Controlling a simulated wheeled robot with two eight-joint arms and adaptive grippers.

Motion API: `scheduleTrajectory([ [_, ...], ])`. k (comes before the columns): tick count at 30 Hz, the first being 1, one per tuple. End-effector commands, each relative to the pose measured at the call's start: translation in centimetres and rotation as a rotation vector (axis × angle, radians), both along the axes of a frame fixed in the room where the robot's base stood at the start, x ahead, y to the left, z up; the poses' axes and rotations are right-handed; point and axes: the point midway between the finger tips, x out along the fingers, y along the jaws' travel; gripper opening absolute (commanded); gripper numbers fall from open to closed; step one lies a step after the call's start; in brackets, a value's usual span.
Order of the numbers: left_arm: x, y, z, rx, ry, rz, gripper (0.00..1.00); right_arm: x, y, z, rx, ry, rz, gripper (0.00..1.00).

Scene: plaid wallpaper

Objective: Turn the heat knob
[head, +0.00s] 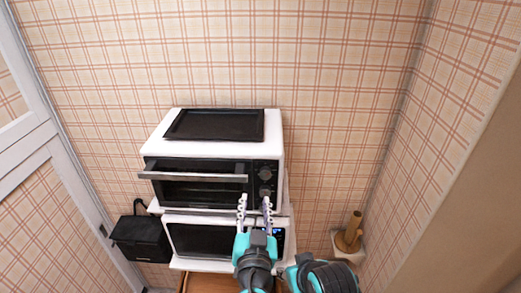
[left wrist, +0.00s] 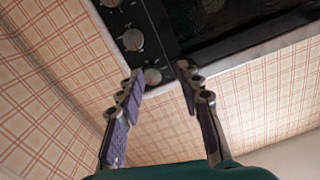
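A white and black toaster oven (head: 218,148) has a column of dark knobs on its right-hand panel. The top knob (head: 265,173) and middle knob (head: 265,190) show in the head view; a lower one is hidden behind my gripper there. In the left wrist view, a middle knob (left wrist: 133,39) and the end knob (left wrist: 152,76) show clearly. I cannot read which is the heat knob. My left gripper (head: 254,200) is open and empty in front of the lower panel. In the wrist view its fingertips (left wrist: 160,72) lie either side of the end knob; contact is unclear. My right gripper is not in view.
A dark tray (head: 215,124) lies on the oven top. The oven's handle bar (head: 193,177) juts out left of the knobs. A black box (head: 141,238) is at left, a wooden holder (head: 350,235) at right.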

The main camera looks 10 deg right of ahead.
Motion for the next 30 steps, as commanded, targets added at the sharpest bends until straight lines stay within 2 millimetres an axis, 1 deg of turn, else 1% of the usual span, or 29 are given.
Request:
scheduleTrajectory([
  [1, -0.4, -1.1, 1.4, -0.006, -0.016, -0.024, 0.36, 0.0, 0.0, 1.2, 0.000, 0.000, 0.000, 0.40],
  [4, -0.8, -2.2, 2.1, -0.015, -0.036, -0.047, 0.36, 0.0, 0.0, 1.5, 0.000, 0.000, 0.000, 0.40],
  [8, 0.3, -2.7, 2.1, -0.016, -0.041, -0.051, 0.36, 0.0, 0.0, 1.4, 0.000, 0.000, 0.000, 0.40],
  [15, 4.2, -3.7, 2.1, -0.016, -0.040, -0.047, 0.36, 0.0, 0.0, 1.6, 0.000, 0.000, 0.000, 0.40],
  [19, 5.7, -4.1, 2.1, -0.016, -0.039, -0.049, 0.36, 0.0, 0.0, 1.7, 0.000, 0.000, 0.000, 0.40],
  [24, 6.6, -4.4, 2.0, -0.016, -0.039, -0.050, 0.36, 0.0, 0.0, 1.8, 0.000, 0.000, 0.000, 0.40],
  [30, 6.6, -4.4, 2.0, -0.016, -0.039, -0.050, 0.36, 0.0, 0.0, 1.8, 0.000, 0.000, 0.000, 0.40],
])
